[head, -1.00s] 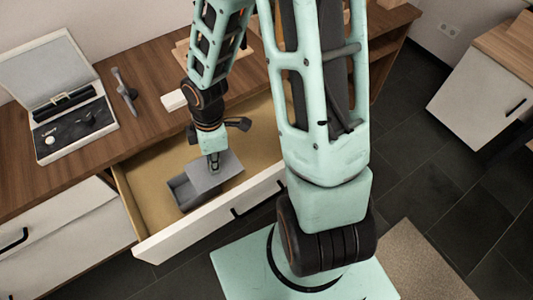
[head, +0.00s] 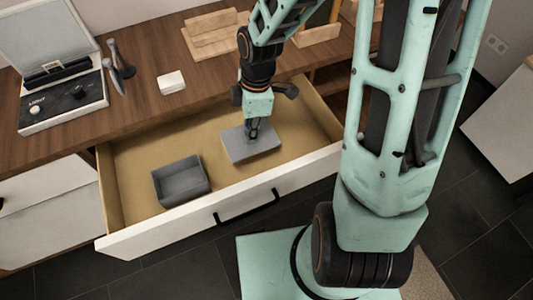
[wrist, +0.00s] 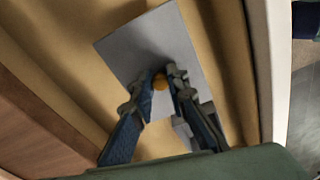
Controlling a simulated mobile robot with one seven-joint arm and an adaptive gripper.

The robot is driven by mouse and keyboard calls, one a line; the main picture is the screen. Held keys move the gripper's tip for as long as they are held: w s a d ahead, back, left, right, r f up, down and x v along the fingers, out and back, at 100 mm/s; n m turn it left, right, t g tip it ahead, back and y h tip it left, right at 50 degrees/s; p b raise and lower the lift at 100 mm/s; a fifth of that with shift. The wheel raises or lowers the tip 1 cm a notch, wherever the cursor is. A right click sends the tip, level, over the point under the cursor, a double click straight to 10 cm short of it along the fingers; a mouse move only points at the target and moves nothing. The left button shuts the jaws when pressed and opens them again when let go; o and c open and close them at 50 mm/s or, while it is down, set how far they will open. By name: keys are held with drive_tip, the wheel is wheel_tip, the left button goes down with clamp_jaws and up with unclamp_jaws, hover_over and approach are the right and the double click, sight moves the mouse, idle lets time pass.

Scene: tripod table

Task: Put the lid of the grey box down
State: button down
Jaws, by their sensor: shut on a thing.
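The open grey box (head: 181,184) sits on the floor of the pulled-out drawer, in its left part, and its hollow inside shows. Its flat grey lid (head: 262,147) is apart from it, to the right, inside the drawer's outline. My gripper (head: 253,132) points down and is shut on the lid's small knob. In the wrist view, my gripper's fingers (wrist: 162,82) close around the orange-yellow knob, with the lid's grey plate (wrist: 140,45) beyond them. The lid looks low over the drawer floor; I cannot tell whether it touches.
The open drawer (head: 128,150) has a bare tan floor around the box and lid, and a white front with a dark handle (head: 247,208). On the wooden desk (head: 120,125) stand an open case (head: 60,105), a small white block (head: 171,82) and a wooden stand (head: 215,40).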

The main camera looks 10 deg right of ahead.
sight(258, 135)
drive_tip(key=shift+w+d+f, duration=0.2)
drive_tip(key=shift+d+f, duration=0.05)
drive_tip(key=shift+d, duration=0.15)
wheel_tip(258, 135, down, 10)
drive_tip(key=b, duration=0.3)
drive_tip(key=shift+r+b, duration=0.1)
drive_tip(key=shift+b, duration=0.3)
drive_tip(key=c, duration=1.9)
unclamp_jaws()
drive_tip(key=r+p, duration=0.1)
drive_tip(key=r, duration=0.3)
drive_tip(key=d+r+p, duration=0.1)
drive_tip(key=r+p, duration=0.1)
drive_tip(key=r, duration=0.2)
drive_tip(key=r+p, duration=0.1)
drive_tip(key=r, duration=0.3)
drive_tip(key=shift+w+d, duration=0.1)
drive_tip(key=shift+d, duration=0.15)
drive_tip(key=shift+d, duration=0.1)
